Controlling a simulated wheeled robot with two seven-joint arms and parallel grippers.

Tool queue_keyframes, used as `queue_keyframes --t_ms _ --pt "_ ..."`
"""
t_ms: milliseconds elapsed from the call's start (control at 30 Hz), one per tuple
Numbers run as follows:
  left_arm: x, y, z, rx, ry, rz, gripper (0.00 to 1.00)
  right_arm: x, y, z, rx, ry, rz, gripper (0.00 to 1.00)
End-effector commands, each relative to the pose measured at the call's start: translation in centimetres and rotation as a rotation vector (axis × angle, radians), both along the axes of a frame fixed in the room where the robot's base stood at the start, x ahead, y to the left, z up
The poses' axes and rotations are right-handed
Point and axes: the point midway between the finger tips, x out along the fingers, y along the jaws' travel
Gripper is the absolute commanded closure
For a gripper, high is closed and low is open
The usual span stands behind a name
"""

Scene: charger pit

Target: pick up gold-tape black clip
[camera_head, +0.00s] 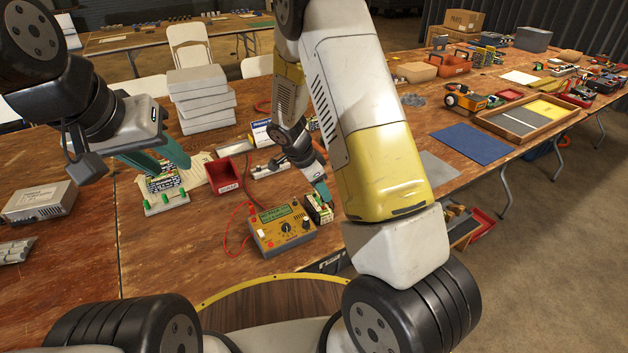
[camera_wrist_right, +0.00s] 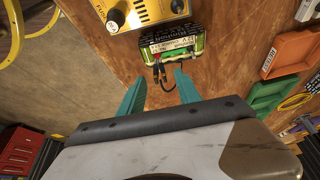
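In the right wrist view, two short black leads with dark ends (camera_wrist_right: 160,76) hang from the near side of a battery pack (camera_wrist_right: 172,44). I cannot make out gold tape, so I cannot tell whether one is the gold-tape black clip. My right gripper (camera_wrist_right: 158,88) is open, its teal fingers apart, with the leads just beyond and between the tips. In the head view the right gripper (camera_head: 322,190) is beside the battery pack (camera_head: 318,208), partly hidden by my arm. My left gripper (camera_head: 163,160) is above a second pack (camera_head: 164,182); its grasp is unclear.
A white stand with green pegs (camera_head: 167,202) is under my left gripper. Stacked grey boxes (camera_head: 202,98) stand further back. The table's front edge is close.

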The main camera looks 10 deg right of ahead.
Motion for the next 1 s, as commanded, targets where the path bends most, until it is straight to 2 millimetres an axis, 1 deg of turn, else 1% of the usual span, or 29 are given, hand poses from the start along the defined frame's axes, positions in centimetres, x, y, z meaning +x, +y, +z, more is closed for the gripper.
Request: queue_keyframes --t_ms 33,200,433,467,500,633,667,1000 --pt "0.0 0.0 0.0 0.000 0.000 0.000 0.64 0.0 -0.2 -0.9 -0.001 0.004 0.002 0.60" --pt "0.0 0.0 0.0 0.000 0.000 0.000 0.64 0.2 -0.8 -2.3 0.000 0.000 0.001 0.60" --pt "0.0 0.0 0.0 0.000 0.000 0.000 0.64 0.3 -0.8 -2.4 0.000 -0.001 0.001 0.60" --pt "0.0 0.0 0.0 0.000 0.000 0.000 0.64 0.3 -0.8 -2.4 0.000 -0.001 0.001 0.64" --pt "0.0 0.0 0.0 0.000 0.000 0.000 0.64 0.3 -0.8 -2.4 0.000 -0.001 0.001 0.72" --pt "0.0 0.0 0.0 0.000 0.000 0.000 0.64 0.3 -0.8 -2.4 0.000 -0.001 0.001 0.97" --pt "0.0 0.0 0.0 0.000 0.000 0.000 0.64 0.3 -0.8 -2.4 0.000 -0.001 0.001 1.00" --pt "0.0 0.0 0.0 0.000 0.000 0.000 0.64 0.3 -0.8 -2.2 0.000 -0.002 0.001 1.00"
